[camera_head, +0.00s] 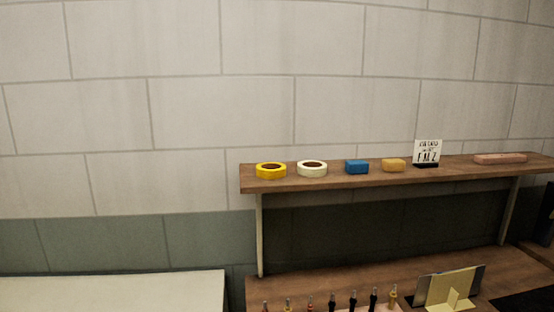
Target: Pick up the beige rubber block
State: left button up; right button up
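A small beige-tan block (393,165) sits on the raised wooden shelf (330,181), between a blue block (357,167) on its left and a small white sign with dark lettering (428,152) on its right. It looks like the beige rubber block, lying flat and apart from its neighbours. Neither of my grippers shows in the head view.
A yellow tape roll (271,170) and a white tape roll (312,168) lie on the shelf's left part, a pinkish bar (500,158) on its right. Below, several upright tools and a yellow-grey stand (449,287) are on the workbench (290,288). A pale surface (110,292) is at lower left.

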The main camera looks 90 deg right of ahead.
aim_at(389, 165)
jog(key=z, duration=3.5)
